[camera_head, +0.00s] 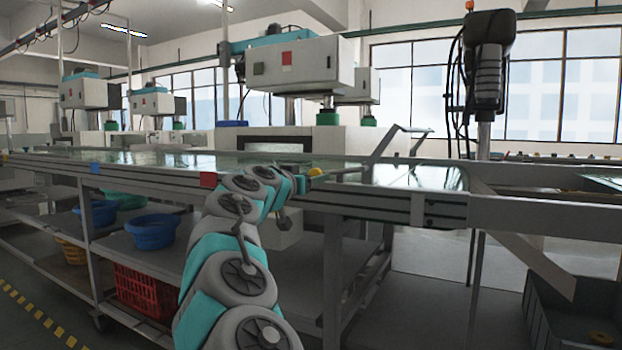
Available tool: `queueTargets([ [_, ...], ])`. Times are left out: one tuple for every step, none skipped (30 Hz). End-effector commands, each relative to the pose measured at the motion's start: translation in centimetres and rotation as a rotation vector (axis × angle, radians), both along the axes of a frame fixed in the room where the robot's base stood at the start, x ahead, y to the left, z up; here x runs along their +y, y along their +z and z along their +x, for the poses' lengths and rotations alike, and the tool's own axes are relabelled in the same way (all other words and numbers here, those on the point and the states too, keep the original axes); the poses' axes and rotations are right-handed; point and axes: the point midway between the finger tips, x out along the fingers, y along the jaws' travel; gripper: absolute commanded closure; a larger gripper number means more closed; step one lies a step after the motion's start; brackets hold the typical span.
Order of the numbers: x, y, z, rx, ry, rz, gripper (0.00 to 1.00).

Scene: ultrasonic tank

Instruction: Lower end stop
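A yellow knob (316,172) sits at the near edge of the conveyor line, at the left end of a thin grey rod (345,170). A bent grey bar (385,146) rises from the right end of the rod and leans up to the right, with its top end above the glassy conveyor surface. I take these parts to be the end stop, but cannot be sure. My gripper (300,184) is at the rail just left of the knob. It is small and partly hidden by my arm; I cannot tell whether it touches the knob or is open.
The conveyor's front rail (380,207) runs across the view. A red square (208,180) and a blue square (95,168) mark it. Below are a lower shelf, blue basins (152,231) and a red crate (146,292). A dark motor unit (488,70) stands at right.

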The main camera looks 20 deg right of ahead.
Motion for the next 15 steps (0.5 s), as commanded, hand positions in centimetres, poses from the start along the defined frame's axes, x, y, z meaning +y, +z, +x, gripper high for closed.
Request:
queueTargets([
  [0.01,0.0,0.0,0.0,0.0,0.0,0.45],
  [0.01,0.0,0.0,0.0,0.0,0.0,0.48],
  [0.01,0.0,0.0,0.0,0.0,0.0,0.53],
  [0.01,0.0,-0.01,0.0,0.0,0.0,0.56],
  [0.01,0.0,-0.01,0.0,0.0,0.0,0.6],
  [0.01,0.0,-0.01,0.0,0.0,0.0,0.64],
  [0.01,0.0,-0.01,0.0,0.0,0.0,0.68],
  [0.01,0.0,-0.01,0.0,0.0,0.0,0.71],
  [0.01,0.0,-0.01,0.0,0.0,0.0,0.76],
  [0.01,0.0,-0.01,0.0,0.0,0.0,0.79],
  [0.01,0.0,-0.01,0.0,0.0,0.0,0.82],
  [0.02,0.0,-0.01,0.0,0.0,0.0,0.87],
  [0.01,0.0,-0.02,0.0,0.0,0.0,0.9],
  [0.01,0.0,-0.02,0.0,0.0,0.0,0.94],
  [0.01,0.0,-0.02,0.0,0.0,0.0,0.98],
])
